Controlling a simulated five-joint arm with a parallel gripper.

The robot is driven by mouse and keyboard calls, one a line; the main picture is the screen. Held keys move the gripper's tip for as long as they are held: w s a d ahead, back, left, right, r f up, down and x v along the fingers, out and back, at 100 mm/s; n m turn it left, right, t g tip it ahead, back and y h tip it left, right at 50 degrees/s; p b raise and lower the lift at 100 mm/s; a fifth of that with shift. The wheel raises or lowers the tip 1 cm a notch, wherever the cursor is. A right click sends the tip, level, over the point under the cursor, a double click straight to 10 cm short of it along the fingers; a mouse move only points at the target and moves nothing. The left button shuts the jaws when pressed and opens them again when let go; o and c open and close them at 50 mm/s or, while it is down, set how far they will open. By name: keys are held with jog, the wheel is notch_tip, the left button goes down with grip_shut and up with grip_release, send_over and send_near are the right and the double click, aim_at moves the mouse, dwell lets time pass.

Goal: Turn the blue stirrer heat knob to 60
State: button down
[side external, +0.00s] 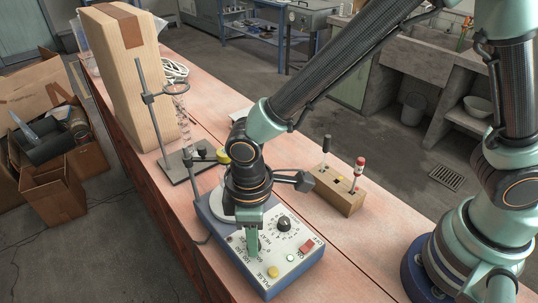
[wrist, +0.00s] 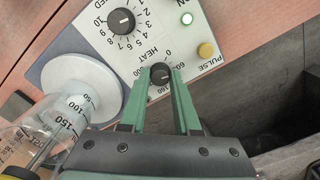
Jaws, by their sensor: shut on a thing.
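The blue stirrer (side external: 296,272) sits on the bench with its white control panel facing up; its blue edge also shows in the wrist view (wrist: 36,72). The small black heat knob (wrist: 160,73) has a printed scale around it, partly covered by my fingers. My gripper (wrist: 160,76) is shut on the heat knob, one green finger on each side. In the side view my gripper (side external: 252,250) points down at the panel and hides the knob. The knob's pointer is too small to read surely. The larger speed knob (wrist: 121,21) is also seen in the side view (side external: 284,223).
A graduated glass vessel (wrist: 62,118) is close beside my gripper, near the round white plate (wrist: 82,88). A clamp stand (side external: 185,166) and a wooden tool block (side external: 338,193) stand nearby.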

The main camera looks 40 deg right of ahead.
jog(key=c, duration=0.6)
grip_release()
notch_tip(320, 180, up, 12)
jog(key=shift+r, duration=0.1)
jog(key=d+r+m+t, duration=0.2)
jog(key=d+m, duration=0.1)
jog(key=d, duration=0.5)
jog(key=d+r+m+t, duration=0.1)
jog(key=d+r+m, duration=0.1)
jog(key=d, duration=0.7)
jog(key=d+r+m+t, duration=0.2)
jog(key=d+m, duration=0.3)
jog(key=d, duration=0.3)
jog(key=shift+w+d+r+t, duration=0.3)
jog(key=shift+w+r, duration=0.05)
jog(key=shift+w, duration=0.05)
